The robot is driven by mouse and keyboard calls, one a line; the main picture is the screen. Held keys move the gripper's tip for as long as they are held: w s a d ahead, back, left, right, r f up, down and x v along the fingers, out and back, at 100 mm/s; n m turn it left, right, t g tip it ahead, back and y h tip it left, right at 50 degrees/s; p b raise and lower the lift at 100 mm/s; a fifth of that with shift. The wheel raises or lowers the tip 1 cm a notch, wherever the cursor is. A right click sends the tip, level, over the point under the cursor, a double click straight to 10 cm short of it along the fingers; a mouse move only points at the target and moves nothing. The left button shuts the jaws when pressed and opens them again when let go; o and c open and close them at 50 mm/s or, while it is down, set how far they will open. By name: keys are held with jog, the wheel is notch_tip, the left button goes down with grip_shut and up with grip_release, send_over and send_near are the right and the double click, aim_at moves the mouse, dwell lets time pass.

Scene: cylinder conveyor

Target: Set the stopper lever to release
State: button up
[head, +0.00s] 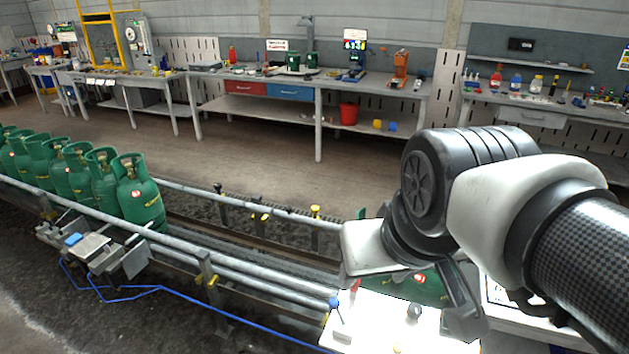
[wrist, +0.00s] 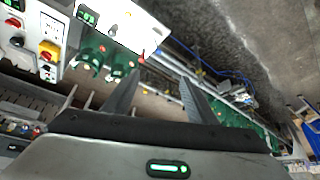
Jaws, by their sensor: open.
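A small lever with a blue knob (head: 334,304) stands upright on the brightly lit white panel beside the conveyor rail in the head view. I cannot tell whether it is the stopper lever, nor its setting. A small red part (head: 355,286) shows near it, and a red tip (wrist: 141,59) shows near the left fingertip in the wrist view. My gripper (wrist: 162,76) is open with nothing between its fingers. In the head view it hangs over the white panel, right of the blue knob, partly hidden by my wrist.
Several green gas cylinders (head: 138,192) stand on the conveyor at left, between metal rails (head: 240,262). A blue hose (head: 150,291) runs along the floor side. Workbenches (head: 300,85) line the back wall. A control box (wrist: 48,50) with a red knob shows in the wrist view.

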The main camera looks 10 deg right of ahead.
jog(key=shift+w, duration=0.2)
jog(key=c, duration=0.7)
jog(key=shift+w+a+r+n+g+b, duration=0.1)
jog(key=shift+w+n+g+b, duration=0.35)
jog(key=shift+w, duration=0.8)
grip_shut()
jog(key=w+a+f+n+g+h+b, duration=0.1)
jog(key=w+a+f+n+g+b, duration=0.1)
jog(key=w, duration=0.5)
jog(key=w+a+f+n+g+h+b, duration=0.1)
jog(key=w+f+n+g+b, duration=0.15)
jog(key=w, duration=0.45)
jog(key=w+a+f+n+g+h+b, duration=0.1)
jog(key=w+a+f+n, duration=0.1)
jog(key=w+f, duration=0.4)
jog(key=w+a+f+n+g+b, duration=0.1)
jog(key=w+f, duration=0.6)
jog(key=f, duration=0.8)
jog(key=a+n, duration=0.1)
jog(key=a, duration=0.1)
jog(key=shift+a+f+n+g+h+b, duration=0.3)
jog(key=shift+a+n+g+h+b, duration=0.05)
jog(key=shift+n+g+h, duration=0.05)
